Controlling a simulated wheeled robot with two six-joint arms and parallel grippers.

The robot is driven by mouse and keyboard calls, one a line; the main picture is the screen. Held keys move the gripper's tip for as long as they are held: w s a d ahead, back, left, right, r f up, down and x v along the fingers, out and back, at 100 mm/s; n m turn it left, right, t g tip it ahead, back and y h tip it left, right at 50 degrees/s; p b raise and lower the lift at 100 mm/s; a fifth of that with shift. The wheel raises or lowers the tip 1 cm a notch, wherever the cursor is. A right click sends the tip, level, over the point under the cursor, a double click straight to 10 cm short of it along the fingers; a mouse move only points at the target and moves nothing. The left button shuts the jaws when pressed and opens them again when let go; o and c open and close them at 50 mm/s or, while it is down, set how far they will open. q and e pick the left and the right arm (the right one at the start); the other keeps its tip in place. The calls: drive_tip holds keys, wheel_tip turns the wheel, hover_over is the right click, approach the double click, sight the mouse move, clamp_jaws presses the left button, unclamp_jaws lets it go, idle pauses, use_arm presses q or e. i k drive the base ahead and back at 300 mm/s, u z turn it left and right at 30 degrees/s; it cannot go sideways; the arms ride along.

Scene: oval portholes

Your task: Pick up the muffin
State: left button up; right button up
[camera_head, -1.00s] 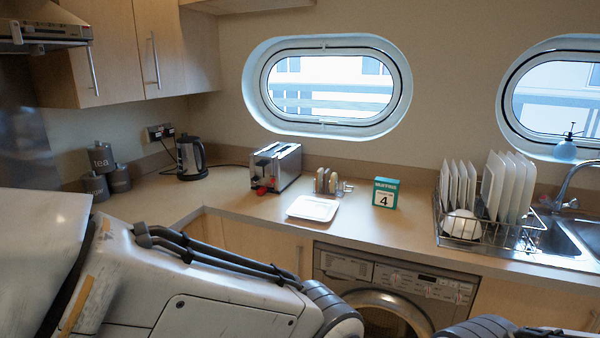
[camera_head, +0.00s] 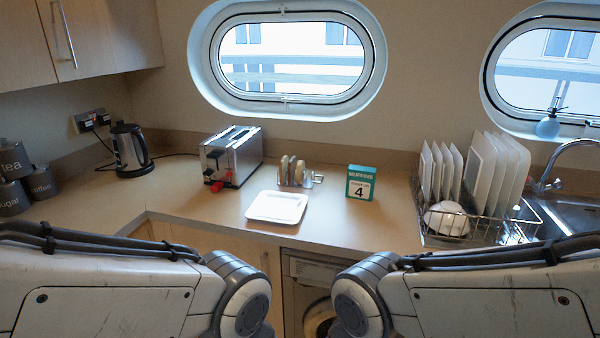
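Round, tan, bread-like pieces (camera_head: 289,170) stand upright in a small metal rack (camera_head: 308,182) on the counter, behind a white square plate (camera_head: 277,207). They may be the muffin, but they are too small to tell for sure. The plate looks empty. No other muffin shows. Both of my arms reach in from the sides along the bottom of the view, below the counter's front edge. Neither gripper is in view.
A toaster (camera_head: 231,157) stands left of the rack, and a kettle (camera_head: 130,150) and canisters (camera_head: 39,182) farther left. A green box marked 4 (camera_head: 361,183) stands right. A dish rack (camera_head: 470,226) with plates and a bowl is beside the sink. Counter left of the plate is clear.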

sight(301, 165)
drive_tip(key=u, duration=0.65)
drive_tip(key=i, duration=2)
drive_tip(key=z, duration=0.75)
